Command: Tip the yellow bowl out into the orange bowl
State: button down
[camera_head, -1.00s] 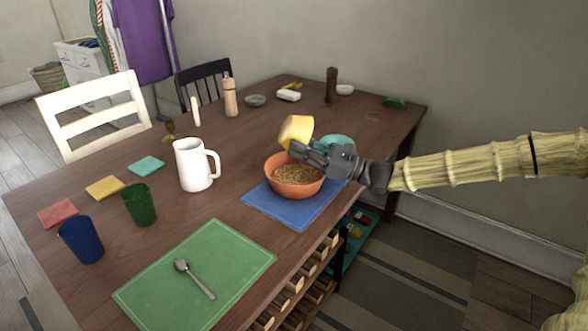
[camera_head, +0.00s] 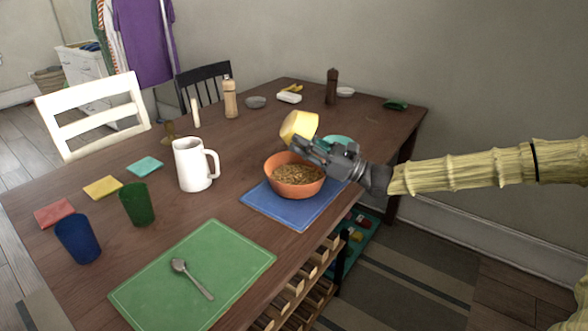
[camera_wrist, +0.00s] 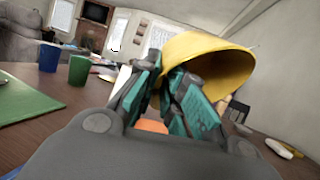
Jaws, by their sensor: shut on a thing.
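The yellow bowl (camera_head: 299,126) is held tilted above the table, just behind and above the orange bowl. My gripper (camera_head: 318,147) is shut on its rim; in the wrist view the teal finger pads (camera_wrist: 180,100) meet the yellow bowl (camera_wrist: 215,62). The orange bowl (camera_head: 293,188) stands upright on a blue placemat (camera_head: 262,207) and holds a brown, grainy filling (camera_head: 297,174). The inside of the yellow bowl is hidden in the head view. In the wrist view, only a sliver of orange shows between my fingers.
A white pitcher (camera_head: 190,164) stands left of the orange bowl. Green (camera_head: 138,204) and blue (camera_head: 78,239) cups, and a green placemat (camera_head: 190,270) with a spoon (camera_head: 194,281), are nearer the front left.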

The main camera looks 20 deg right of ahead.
jog(key=shift+s+d+r+m+t+y+b, duration=0.1)
jog(key=shift+d+r+m+t+y+b, duration=0.2)
jog(key=shift+r+m+t+b, duration=0.5)
jog(key=shift+d+r+m+t+y+b, duration=0.15)
jog(key=shift+t+y+b, duration=0.25)
jog(key=shift+b, duration=0.75)
jog(key=shift+d+f+m+t+b, duration=0.15)
jog(key=shift+m+t+b, duration=0.2)
jog(key=shift+b, duration=0.2)
dwell(2.7)
jog(key=shift+r+n+p, duration=0.4)
jog(key=shift+r+p, duration=0.15)
jog(key=shift+p, duration=0.45)
jog(key=f+n+g+p, duration=0.1)
jog(key=p, duration=0.1)
jog(key=a+n+g+h+p, duration=0.1)
jog(key=g+p, duration=0.1)
jog(key=shift+f+h+p, duration=0.3)
jog(key=shift+f+p, duration=0.05)
jog(key=shift+f, duration=0.05)
jog(key=shift+a+f+n+g+p, duration=0.25)
jog(key=shift+f+g, duration=0.2)
jog(key=shift+f, duration=0.25)
jog(key=shift+d+h, duration=0.1)
jog(key=shift+h, duration=0.2)
jog(key=shift+p, duration=0.4)
